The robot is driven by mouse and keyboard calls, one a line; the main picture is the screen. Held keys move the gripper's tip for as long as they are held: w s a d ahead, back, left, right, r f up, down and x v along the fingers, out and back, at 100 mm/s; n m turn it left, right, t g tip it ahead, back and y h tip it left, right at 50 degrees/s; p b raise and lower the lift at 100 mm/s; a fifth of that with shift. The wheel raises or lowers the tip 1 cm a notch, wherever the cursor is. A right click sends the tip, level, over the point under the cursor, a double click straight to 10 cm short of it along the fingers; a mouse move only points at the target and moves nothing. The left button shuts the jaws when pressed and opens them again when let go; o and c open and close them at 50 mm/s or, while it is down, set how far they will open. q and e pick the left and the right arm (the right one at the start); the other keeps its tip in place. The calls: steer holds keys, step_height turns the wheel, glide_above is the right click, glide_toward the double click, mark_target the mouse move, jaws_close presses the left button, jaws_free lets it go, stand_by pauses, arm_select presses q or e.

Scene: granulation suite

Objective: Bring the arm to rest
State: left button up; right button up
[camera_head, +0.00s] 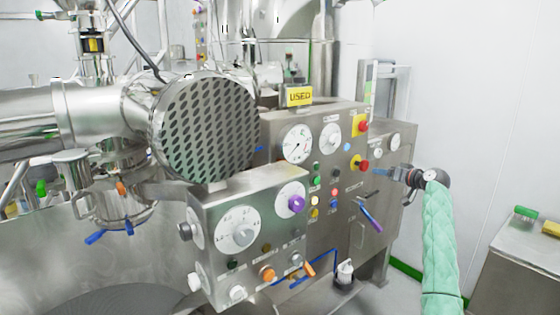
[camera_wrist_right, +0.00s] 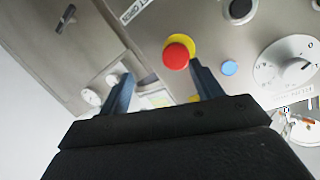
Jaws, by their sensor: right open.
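My right arm, in a green quilted sleeve, comes up from the lower right in the head view. Its gripper (camera_head: 384,172) is in front of the right part of the steel control panel (camera_head: 335,235), close to the red knob on a yellow base (camera_head: 360,163). In the right wrist view the gripper (camera_wrist_right: 160,88) has its two blue-grey fingers apart with nothing between them. The red button on its yellow ring (camera_wrist_right: 177,54) shows beyond the fingertips. Whether a finger touches the panel I cannot tell. My left gripper is not in view.
A smaller steel control box (camera_head: 215,212) with dials stands left of the panel. A perforated round steel cover (camera_head: 207,125) is above it. A yellow USED sign (camera_head: 299,96) tops the panel. A steel cabinet (camera_head: 520,265) stands at lower right; the white wall beside my arm is bare.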

steer(key=s+a+f+g+h, duration=0.25)
steer(key=s+a+f, duration=0.25)
steer(key=s+f, duration=0.7)
steer(key=s+a+f+g+h, duration=0.1)
steer(key=s+a+f+h, duration=0.4)
steer(key=f, duration=1.1)
steer(key=s+a+f+g, duration=0.2)
steer(key=s+a+f, duration=0.3)
steer(key=s+f, duration=0.95)
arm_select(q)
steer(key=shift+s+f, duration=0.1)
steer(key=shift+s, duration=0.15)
arm_select(e)
steer(key=s+a+f+g, duration=0.2)
steer(key=s+f, duration=0.6)
steer(key=s, duration=0.6)
steer(key=s+a+f+g, duration=0.2)
steer(key=s+f, duration=0.7)
steer(key=s, duration=0.5)
steer(key=s+a+f+g, duration=0.2)
steer(key=s+f, duration=0.6)
steer(key=s, duration=0.6)
steer(key=shift+a+f+g, duration=0.35)
steer(key=shift+a+f, duration=0.05)
steer(key=shift+a, duration=0.25)
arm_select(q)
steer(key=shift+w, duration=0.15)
arm_select(e)
steer(key=shift+y, duration=0.25)
